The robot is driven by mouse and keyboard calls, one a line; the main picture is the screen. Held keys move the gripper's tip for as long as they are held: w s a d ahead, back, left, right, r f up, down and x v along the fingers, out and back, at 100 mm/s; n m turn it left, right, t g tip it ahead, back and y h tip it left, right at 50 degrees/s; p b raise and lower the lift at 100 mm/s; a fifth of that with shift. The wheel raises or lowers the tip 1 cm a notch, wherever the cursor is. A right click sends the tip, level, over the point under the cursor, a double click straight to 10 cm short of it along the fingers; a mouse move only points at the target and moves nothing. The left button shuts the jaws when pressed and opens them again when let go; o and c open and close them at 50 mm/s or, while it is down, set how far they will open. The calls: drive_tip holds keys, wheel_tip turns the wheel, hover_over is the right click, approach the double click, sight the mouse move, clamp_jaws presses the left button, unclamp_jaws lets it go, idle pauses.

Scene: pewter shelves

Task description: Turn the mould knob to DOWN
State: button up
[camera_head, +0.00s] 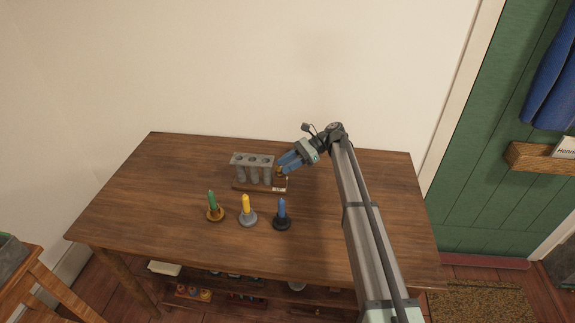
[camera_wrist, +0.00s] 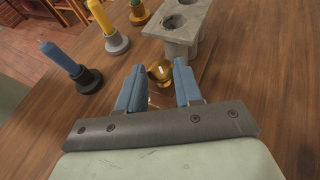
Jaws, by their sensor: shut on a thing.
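The candle mould (camera_head: 253,165) is a grey block of several tubes on a wooden base, standing on the table. In the wrist view its grey top (camera_wrist: 182,21) shows round holes. The brass knob (camera_wrist: 159,71) sits beside the mould at its right end, and it shows small in the head view (camera_head: 281,171). My gripper (camera_head: 284,167) reaches in from the right, and its blue fingers (camera_wrist: 158,88) are on either side of the knob, shut on it. A small white label (camera_head: 278,189) is on the base, too small to read. The knob's setting cannot be told.
A green candle (camera_head: 212,202), a yellow candle (camera_head: 246,205) and a blue candle (camera_head: 282,209) stand upright in holders in front of the mould. The wooden table (camera_head: 160,190) is clear to the left and behind. A shelf below holds small items.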

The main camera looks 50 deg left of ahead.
drive_tip(key=shift+a+n+h, duration=0.15)
drive_tip(key=shift+n+h, duration=0.45)
drive_tip(key=shift+h, duration=0.1)
drive_tip(key=o, duration=1)
drive_tip(key=shift+o, duration=0.2)
